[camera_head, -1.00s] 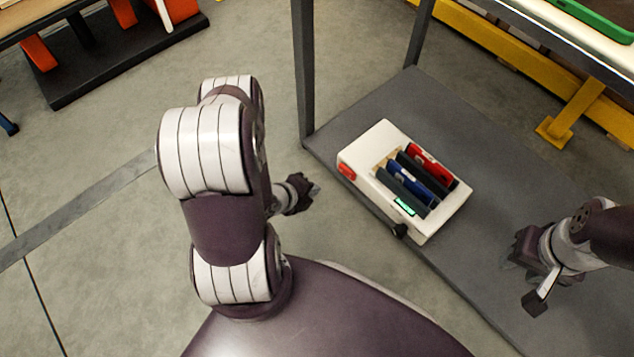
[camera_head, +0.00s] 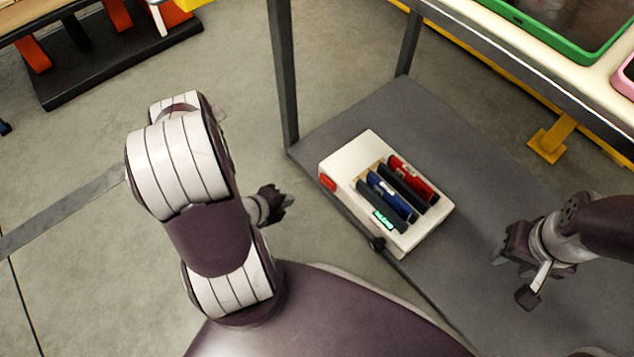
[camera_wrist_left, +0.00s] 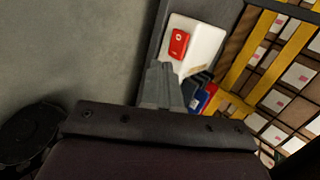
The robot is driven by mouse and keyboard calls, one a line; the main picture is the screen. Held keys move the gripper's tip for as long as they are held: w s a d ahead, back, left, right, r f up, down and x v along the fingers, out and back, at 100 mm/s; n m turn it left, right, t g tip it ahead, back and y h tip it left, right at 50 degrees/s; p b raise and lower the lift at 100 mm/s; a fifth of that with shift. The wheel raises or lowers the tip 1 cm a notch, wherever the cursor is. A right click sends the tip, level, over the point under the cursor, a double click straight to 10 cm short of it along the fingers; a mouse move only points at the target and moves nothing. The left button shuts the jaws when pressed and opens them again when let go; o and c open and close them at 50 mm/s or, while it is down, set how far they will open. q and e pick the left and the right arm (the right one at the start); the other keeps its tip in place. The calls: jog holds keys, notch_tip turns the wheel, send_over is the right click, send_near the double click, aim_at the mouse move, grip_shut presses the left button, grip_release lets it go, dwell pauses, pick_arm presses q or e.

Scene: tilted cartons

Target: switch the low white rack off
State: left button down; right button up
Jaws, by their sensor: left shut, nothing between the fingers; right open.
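The low white rack (camera_head: 357,153) sits on the grey lower shelf and holds dark, blue and red upright items. My right gripper (camera_head: 508,275) is open and empty, right of the rack.
The grey shelf (camera_head: 420,115) has a post (camera_head: 283,75) at its left corner. An upper white tabletop (camera_head: 480,25) with a green-rimmed tray (camera_head: 575,52) overhangs at top right.

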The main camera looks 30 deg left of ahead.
aim_at(323, 183)
pick_arm(q)
jog(key=w+r+b+x, duration=0.2)
jog(key=b+x, duration=0.7)
jog(key=x, duration=0.4)
jog(key=shift+d+b, duration=0.25)
jog(key=shift+b, duration=0.05)
jog(key=shift+r, duration=0.1)
